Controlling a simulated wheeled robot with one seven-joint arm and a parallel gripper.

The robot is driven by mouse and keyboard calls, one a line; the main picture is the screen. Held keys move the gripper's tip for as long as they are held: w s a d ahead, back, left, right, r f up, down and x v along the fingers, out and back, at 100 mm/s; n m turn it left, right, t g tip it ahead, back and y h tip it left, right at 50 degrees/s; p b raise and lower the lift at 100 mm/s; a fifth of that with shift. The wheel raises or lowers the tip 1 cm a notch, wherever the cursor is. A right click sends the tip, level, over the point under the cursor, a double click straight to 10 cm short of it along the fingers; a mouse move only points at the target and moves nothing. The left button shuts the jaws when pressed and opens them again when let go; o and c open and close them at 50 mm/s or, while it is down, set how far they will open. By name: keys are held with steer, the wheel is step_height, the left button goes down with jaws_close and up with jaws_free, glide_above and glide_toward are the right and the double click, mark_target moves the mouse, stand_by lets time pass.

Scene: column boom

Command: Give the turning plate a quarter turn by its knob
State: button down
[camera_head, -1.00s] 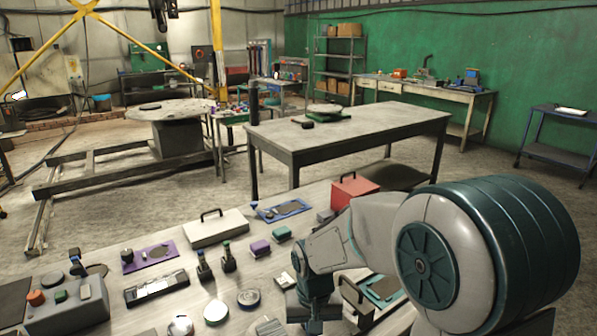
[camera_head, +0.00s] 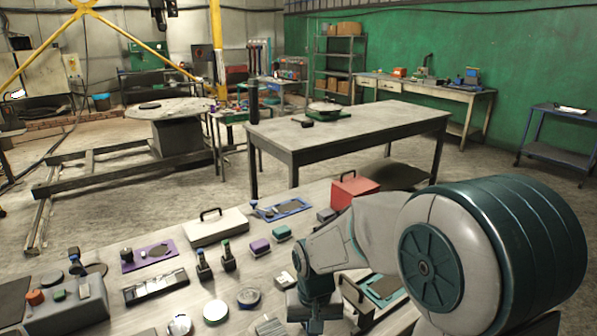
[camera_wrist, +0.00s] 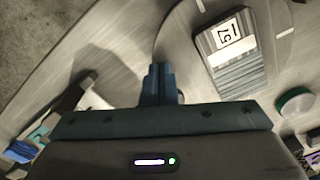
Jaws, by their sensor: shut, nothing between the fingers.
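In the wrist view, a broad grey disc edge with white marks, apparently the turning plate (camera_wrist: 272,45), curves beyond and right of my fingers. A card or block with a printed label and grey stripes (camera_wrist: 232,60) lies on it. My gripper (camera_wrist: 158,72) is shut and empty, its fingertips over the left edge of the disc. A small pale part shows just right of the fingers; I cannot tell if it is the knob. In the head view my gripper (camera_head: 316,312) is low over the near bench, and the plate is mostly hidden by my arm.
Several small blocks and discs crowd the bench left of my gripper.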

steer(key=shift+s+d+f, duration=0.1)
steer(key=shift+s+f, duration=0.25)
step_height(320, 180, up, 9)
steer(key=p, duration=0.7)
steer(key=shift+w+r, duration=0.2)
